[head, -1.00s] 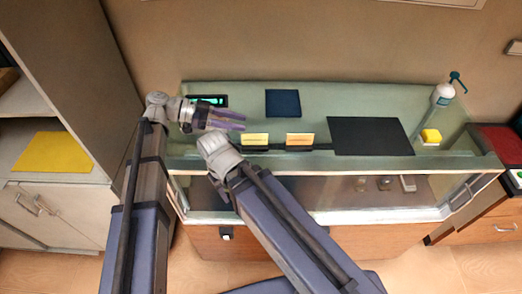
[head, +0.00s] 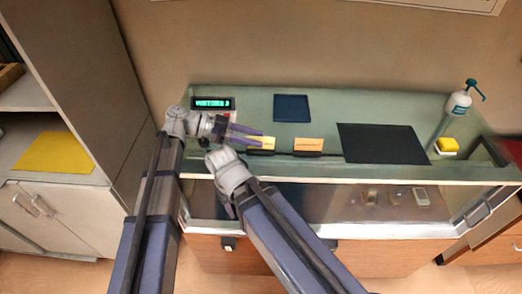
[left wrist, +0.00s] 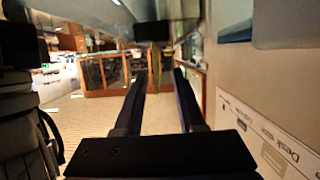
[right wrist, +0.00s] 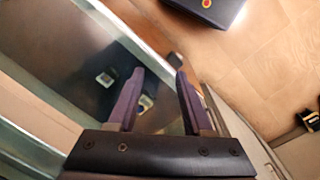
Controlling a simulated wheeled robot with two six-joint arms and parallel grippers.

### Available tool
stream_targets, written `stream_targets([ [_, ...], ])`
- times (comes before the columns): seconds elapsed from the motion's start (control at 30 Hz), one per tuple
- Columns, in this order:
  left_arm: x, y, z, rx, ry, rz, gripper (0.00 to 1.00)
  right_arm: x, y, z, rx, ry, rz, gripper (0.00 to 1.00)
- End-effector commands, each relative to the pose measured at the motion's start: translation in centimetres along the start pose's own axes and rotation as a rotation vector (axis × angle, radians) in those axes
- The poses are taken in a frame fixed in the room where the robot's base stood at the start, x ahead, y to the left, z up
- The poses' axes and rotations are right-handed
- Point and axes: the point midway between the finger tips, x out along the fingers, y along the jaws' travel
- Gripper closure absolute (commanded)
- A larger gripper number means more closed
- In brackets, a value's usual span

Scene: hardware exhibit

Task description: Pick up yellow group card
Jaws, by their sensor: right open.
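My right gripper (right wrist: 158,78) is open and empty in the right wrist view, near glass.
The glass-topped counter (head: 370,172) holds a dark blue pad (head: 292,108), a black mat (head: 382,144), a lit display (head: 212,103), a pump bottle (head: 458,104) and a yellow block (head: 447,145). A yellow sheet (head: 55,152) lies on the left cabinet.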

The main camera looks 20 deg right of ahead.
Motion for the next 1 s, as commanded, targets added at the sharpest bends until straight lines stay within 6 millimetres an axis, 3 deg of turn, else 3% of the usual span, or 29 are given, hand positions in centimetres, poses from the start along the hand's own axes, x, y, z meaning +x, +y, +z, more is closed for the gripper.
stream_targets([
  [0.23,1.0,0.1,-0.3,0.000,0.000,0.001,0.61,0.0,0.0,0.0,0.000,0.000,0.000,0.50],
  [0.53,5.0,0.3,-0.8,0.000,0.000,0.001,0.61,0.7,-0.1,0.0,0.000,0.000,0.000,0.50],
  [0.77,5.2,0.2,-1.0,-0.001,0.000,-0.001,0.61,0.6,-0.1,0.0,0.000,0.000,0.000,0.50],
  [1.0,5.2,0.2,-1.0,-0.001,0.000,-0.001,0.87,0.6,-0.1,0.0,0.000,0.000,0.000,0.50],
])
